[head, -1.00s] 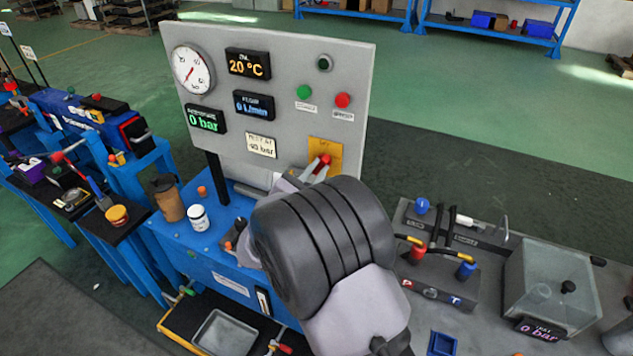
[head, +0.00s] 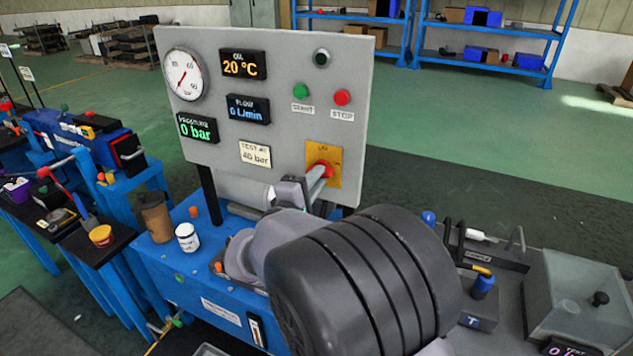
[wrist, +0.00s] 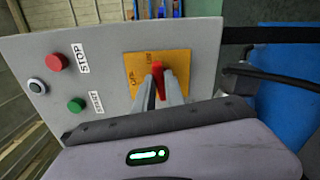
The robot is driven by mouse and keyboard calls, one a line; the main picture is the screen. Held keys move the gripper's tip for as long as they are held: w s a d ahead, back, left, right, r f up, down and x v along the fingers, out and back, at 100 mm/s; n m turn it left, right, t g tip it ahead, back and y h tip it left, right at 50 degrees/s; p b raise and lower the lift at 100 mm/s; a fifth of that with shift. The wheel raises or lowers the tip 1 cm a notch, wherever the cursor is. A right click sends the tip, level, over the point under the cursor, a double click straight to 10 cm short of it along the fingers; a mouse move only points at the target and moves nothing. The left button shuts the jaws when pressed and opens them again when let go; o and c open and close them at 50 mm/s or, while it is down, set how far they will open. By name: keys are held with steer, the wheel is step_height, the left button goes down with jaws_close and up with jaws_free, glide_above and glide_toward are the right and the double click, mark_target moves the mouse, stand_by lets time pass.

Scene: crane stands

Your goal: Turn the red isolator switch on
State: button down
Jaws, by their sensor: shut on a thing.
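The red isolator switch (head: 323,168) sits on a yellow plate (head: 336,155) at the lower right of the grey panel. In the wrist view the red handle (wrist: 156,74) stands out from the yellow plate (wrist: 178,62), between my fingers. My gripper (head: 316,177) reaches the panel from below, and its fingers are shut on the red handle. The fingers also show in the wrist view (wrist: 158,88). They hide part of the handle, and its exact angle is hard to tell.
The grey panel (head: 285,60) carries a gauge, displays, a green button (head: 299,91) and a red stop button (head: 343,97). A brown cup (head: 157,217) and a white jar (head: 187,238) stand on the blue bench, left of my arm. A clear box (head: 575,300) stands right.

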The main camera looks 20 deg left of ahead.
steer(key=shift+f+m, duration=0.1)
steer(key=shift+m, duration=0.9)
steer(key=c, duration=1.4)
jaws_free()
steer(key=shift+s, duration=0.1)
steer(key=s+a+p, duration=0.1)
steer(key=s+p, duration=0.3)
steer(key=s, duration=1.3)
steer(key=shift+a, duration=0.2)
steer(key=shift+s, duration=0.1)
